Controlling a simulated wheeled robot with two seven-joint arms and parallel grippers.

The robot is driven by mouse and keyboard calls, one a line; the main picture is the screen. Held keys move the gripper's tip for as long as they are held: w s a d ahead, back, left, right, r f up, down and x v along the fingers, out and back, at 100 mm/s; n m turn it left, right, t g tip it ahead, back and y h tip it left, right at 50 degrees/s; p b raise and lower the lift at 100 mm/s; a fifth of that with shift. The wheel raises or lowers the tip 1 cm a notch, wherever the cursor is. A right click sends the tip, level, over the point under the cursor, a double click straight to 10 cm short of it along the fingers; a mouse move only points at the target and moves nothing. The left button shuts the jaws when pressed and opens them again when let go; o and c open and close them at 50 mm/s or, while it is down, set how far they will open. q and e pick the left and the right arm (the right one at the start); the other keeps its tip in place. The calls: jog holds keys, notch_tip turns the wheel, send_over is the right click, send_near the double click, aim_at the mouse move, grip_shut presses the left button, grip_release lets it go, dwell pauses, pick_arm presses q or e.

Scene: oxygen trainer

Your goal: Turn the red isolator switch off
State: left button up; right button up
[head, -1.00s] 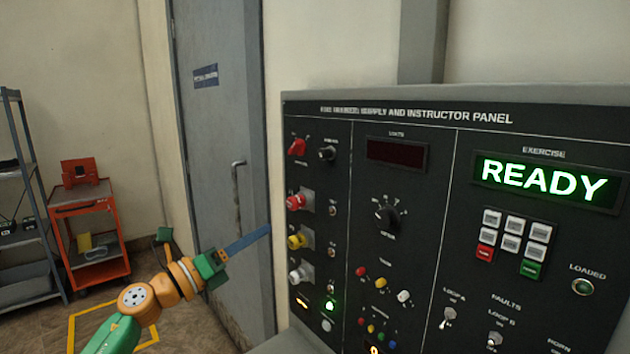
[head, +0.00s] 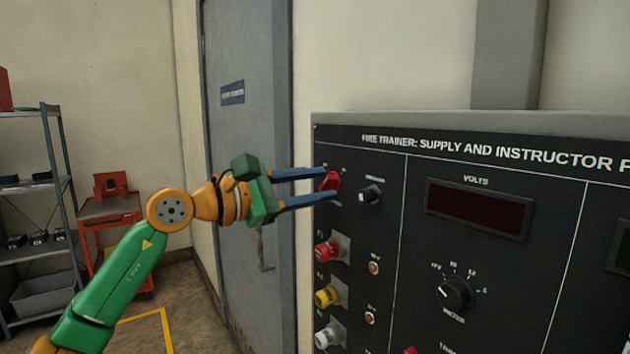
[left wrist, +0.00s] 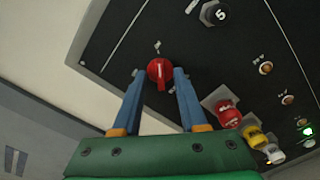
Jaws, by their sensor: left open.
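The red isolator switch (head: 330,182) is a red rotary knob at the upper left of the black panel (head: 400,225). In the left wrist view the red knob (left wrist: 160,70) shows between and just beyond the fingertips, its handle bar pointing toward my gripper in the picture. My left gripper (head: 333,185) is open, with one blue finger at the upper side and one at the lower side of the knob in the head view. In the left wrist view its fingers (left wrist: 158,73) stand on both sides of the knob. I cannot tell whether they touch it. My right gripper is not in view.
A black knob (head: 369,194) sits close right of the switch. Red (head: 326,252), yellow (head: 327,297) and white (head: 326,337) connectors stick out below. A grey door (head: 245,130) is behind my left arm; a shelf (head: 50,150) and red cart (head: 110,207) stand farther left.

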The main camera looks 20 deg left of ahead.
pick_arm(q)
jog(key=shift+s+r, duration=0.15)
jog(key=shift+s, duration=0.15)
grip_shut()
jog(key=shift+n, duration=0.3)
jog(key=n, duration=0.3)
jog(key=shift+n+p, duration=0.3)
jog(key=shift+n, duration=0.1)
jog(key=shift+w+a+n+p, duration=0.1)
jog(key=shift+n+p, duration=0.25)
jog(key=shift+n, duration=3)
jog(key=shift+w+a+n+p, duration=0.1)
jog(key=shift+n+p, duration=0.2)
jog(key=shift+n, duration=3.05)
